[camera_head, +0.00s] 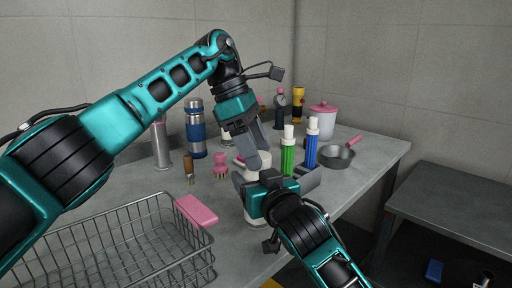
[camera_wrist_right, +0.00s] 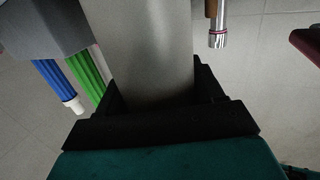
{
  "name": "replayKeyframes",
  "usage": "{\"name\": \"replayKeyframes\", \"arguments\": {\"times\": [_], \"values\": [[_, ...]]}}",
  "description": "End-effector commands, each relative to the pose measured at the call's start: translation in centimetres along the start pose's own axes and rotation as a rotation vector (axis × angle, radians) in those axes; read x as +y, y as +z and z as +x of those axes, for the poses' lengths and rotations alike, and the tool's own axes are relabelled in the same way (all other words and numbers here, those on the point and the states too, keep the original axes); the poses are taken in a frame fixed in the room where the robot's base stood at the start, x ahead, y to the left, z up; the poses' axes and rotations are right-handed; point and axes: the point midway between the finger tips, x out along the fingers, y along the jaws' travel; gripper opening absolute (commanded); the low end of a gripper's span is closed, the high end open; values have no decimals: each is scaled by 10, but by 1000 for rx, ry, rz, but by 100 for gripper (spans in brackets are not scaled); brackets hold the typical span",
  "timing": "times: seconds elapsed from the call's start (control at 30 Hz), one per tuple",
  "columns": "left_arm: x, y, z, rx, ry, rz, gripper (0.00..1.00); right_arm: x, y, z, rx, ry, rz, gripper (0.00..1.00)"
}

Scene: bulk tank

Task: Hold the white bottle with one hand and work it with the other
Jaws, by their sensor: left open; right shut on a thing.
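The white bottle (camera_head: 256,218) stands upright near the front edge of the grey table. My right gripper (camera_head: 274,178) is shut around its body from the front right. In the right wrist view the bottle (camera_wrist_right: 152,45) shows as a shaded grey cylinder between the black jaws. My left gripper (camera_head: 259,157) points down from above, its grey fingers apart, close over the bottle's top. The fingers partly hide the top, and I cannot tell whether they touch it.
A wire basket (camera_head: 95,240) with a pink block (camera_head: 196,211) at its rim stands at left. A blue flask (camera_head: 196,135) and pink brush (camera_head: 221,165) are behind. Green (camera_head: 288,155) and blue (camera_head: 310,150) white-topped cylinders and a pan (camera_head: 335,157) crowd the right.

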Motion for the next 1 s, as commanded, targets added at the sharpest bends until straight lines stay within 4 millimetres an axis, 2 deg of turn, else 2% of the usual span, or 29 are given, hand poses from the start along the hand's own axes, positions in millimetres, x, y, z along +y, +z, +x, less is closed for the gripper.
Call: {"name": "replayKeyframes", "arguments": {"times": [0.27, 0.6, 0.9, 1.0], "values": [[-1, 1, 0, 1, -5, 1, 78, 2, 1, 0, -2, 3, 0, 0], [0, 17, -37, 2, -4, 0, 78, 2, 1, 0, -2, 3, 0, 0], [-1, 18, -40, 1, -5, 1, 78, 2, 1, 0, -2, 3, 0, 0], [-1, 18, -40, 1, -5, 1, 86, 1, 1, 0, -2, 3, 0, 0]]}}
